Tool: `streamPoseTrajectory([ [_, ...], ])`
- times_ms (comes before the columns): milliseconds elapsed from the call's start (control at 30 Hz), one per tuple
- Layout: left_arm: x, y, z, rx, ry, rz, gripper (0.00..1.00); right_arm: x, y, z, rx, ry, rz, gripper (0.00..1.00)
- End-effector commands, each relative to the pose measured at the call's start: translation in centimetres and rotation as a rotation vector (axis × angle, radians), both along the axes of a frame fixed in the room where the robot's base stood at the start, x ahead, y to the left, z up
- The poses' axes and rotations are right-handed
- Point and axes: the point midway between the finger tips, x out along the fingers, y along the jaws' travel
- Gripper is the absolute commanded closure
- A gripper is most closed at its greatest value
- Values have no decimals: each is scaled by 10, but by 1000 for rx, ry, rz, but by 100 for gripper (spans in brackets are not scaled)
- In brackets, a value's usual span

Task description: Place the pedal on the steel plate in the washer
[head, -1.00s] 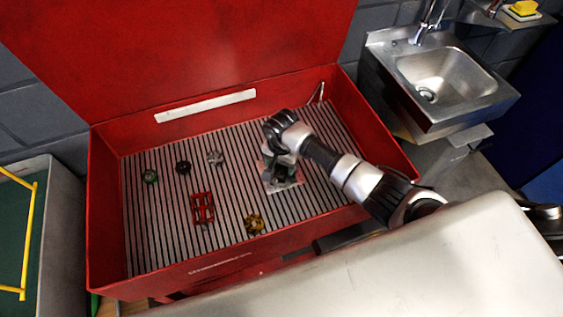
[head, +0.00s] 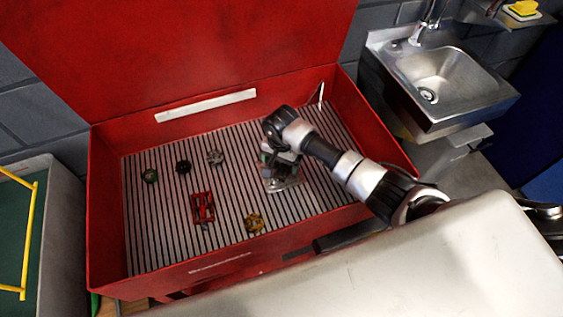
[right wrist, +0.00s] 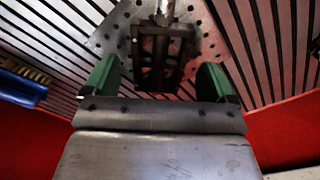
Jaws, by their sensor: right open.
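My right gripper (head: 272,162) is over the steel plate (head: 287,184) in the right part of the red washer (head: 105,225). In the right wrist view the right gripper (right wrist: 158,72) is open, with its two green fingers apart. A dark pedal (right wrist: 158,50) shows between and beyond the fingertips, with gaps to both fingers. It appears to lie on the perforated steel plate (right wrist: 207,46), its axle pointing away. In the head view my gripper mostly hides this pedal. A red pedal (head: 203,208) lies on the slats, left of the plate. My left gripper is not in view.
Several small parts, including a dark one (head: 183,167) and a gold one (head: 254,222), lie on the slatted floor. A blue-handled brush (right wrist: 20,88) shows in the wrist view. The washer's red walls surround the floor. A sink (head: 440,78) stands at right.

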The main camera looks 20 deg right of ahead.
Motion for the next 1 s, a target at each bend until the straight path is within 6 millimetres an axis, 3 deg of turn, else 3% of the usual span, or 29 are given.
streamPoseTrajectory([
  [300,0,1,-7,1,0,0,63,1,-1,69,-3,-6,3,13],
  [500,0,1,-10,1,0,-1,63,0,-1,98,-2,-2,2,13],
  [700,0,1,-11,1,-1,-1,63,0,0,108,-2,1,0,13],
  [1000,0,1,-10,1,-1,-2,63,0,0,108,-1,1,0,13],
])
